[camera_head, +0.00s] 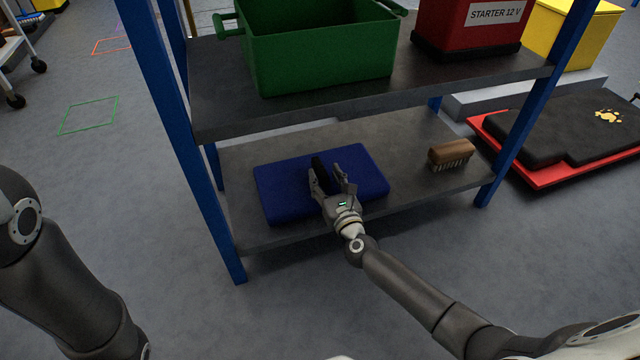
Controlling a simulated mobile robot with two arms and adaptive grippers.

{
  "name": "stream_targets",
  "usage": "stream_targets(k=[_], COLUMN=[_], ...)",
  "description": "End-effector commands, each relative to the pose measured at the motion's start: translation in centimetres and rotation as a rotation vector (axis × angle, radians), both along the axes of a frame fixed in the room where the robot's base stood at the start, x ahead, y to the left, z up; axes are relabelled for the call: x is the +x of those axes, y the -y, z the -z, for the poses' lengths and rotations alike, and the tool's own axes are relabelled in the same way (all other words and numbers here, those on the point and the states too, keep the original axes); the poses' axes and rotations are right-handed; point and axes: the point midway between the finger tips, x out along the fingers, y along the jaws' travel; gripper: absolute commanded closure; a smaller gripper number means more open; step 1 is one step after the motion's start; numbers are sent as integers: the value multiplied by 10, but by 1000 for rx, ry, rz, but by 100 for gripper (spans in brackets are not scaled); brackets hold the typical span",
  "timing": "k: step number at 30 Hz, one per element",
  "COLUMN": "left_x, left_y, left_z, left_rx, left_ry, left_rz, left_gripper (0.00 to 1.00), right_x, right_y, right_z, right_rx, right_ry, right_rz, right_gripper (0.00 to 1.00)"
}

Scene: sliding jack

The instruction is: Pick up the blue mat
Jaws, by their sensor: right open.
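The blue mat (282,184) lies flat on the lower shelf (400,188) of a blue-framed rack. My right gripper (333,172) is over the middle of the mat, with its fingers open and pointing away from me. It hides part of the mat's front and centre. I cannot tell whether the fingers touch the mat. My left arm shows at the left edge, but its gripper is out of view.
A wooden brush (450,152) lies right of the mat. The upper shelf (222,108) above holds a green bin (325,58) and a red starter box (470,28). Blue posts (160,90) flank the opening. A black-and-red platform (570,130) stands right.

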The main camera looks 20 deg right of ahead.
Motion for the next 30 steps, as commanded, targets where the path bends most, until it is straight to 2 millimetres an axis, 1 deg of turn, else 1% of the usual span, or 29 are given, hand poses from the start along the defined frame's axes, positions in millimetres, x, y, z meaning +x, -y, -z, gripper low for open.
stream_targets(k=[1,6,14,15,25,26,30], left_x=[0,1,1,1,1,1,2], left_y=[0,0,0,0,0,0,0], left_z=[8,12,12,12,12,12,12], left_rx=[0,0,0,0,0,1,1], left_ry=[-1,-3,-3,-3,-4,-5,-5], left_rz=[0,1,1,1,0,0,0], left_gripper=[60,60,60,60,60,60,60], right_x=[8,23,25,25,25,25,25], right_y=[0,-1,-1,-1,-1,-1,-1], right_z=[4,2,1,1,1,1,-1], right_rx=[-2,-1,0,0,-1,-1,-1], right_ry=[2,1,-1,0,0,0,2], right_rz=[0,0,-1,0,0,0,0], right_gripper=[54,54,54,55,97,100,100])
